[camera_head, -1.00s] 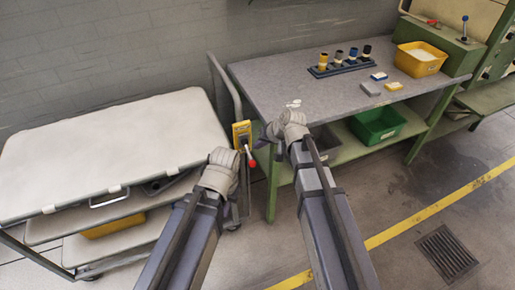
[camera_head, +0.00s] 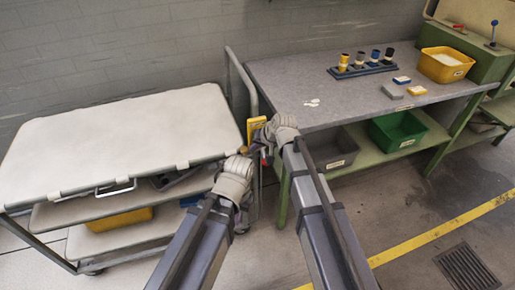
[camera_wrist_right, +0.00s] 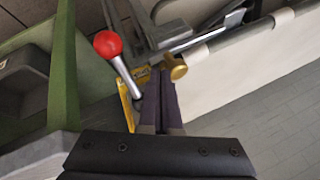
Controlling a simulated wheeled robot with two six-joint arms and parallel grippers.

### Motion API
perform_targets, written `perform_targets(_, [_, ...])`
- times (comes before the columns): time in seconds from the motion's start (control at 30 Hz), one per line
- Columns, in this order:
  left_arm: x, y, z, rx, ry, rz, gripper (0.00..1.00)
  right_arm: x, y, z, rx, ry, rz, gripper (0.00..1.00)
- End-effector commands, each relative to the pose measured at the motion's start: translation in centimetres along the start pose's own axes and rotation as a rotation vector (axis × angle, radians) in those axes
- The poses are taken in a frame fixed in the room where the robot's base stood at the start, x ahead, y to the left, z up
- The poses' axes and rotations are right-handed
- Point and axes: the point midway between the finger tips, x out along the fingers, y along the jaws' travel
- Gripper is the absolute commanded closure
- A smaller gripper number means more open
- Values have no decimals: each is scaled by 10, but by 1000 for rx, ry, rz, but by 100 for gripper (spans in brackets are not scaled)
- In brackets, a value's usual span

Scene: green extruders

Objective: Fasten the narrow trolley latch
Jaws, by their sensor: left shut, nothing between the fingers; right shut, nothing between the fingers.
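The trolley (camera_head: 110,140) with a pale padded top stands at left. Its yellow latch plate (camera_head: 257,124) is at the right end, partly hidden by my grippers in the head view. In the right wrist view, a silver lever with a red ball knob (camera_wrist_right: 108,43) and a brass knob (camera_wrist_right: 175,68) sit by the yellow plate (camera_wrist_right: 128,105). My right gripper (camera_head: 264,136) is shut and empty at the latch; its dark fingertips (camera_wrist_right: 158,76) lie between lever and brass knob, contact unclear. My left gripper (camera_head: 246,158) is shut and empty, just below the right one.
A grey-topped workbench (camera_head: 290,85) stands close on the right, with a green bin (camera_head: 397,130) on its lower shelf and a yellow bin (camera_head: 446,64) at its far end. The trolley's upright handle (camera_head: 240,70) rises behind the latch. Floor is open in front.

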Motion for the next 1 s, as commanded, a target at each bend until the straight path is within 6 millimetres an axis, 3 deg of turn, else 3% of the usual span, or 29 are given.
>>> perform_targets(0.2, [0, 0, 0, 0, 0, 0, 100, 0, -2, 1, -1, 0, 0, 100])
perform_targets(0.53, [0, 0, 0, 0, 0, 0, 100, 12, -47, 23, -2, -1, 0, 100])
perform_targets(1.0, [0, 0, 0, 0, 0, 0, 100, 12, -50, 25, -1, -3, -2, 100])
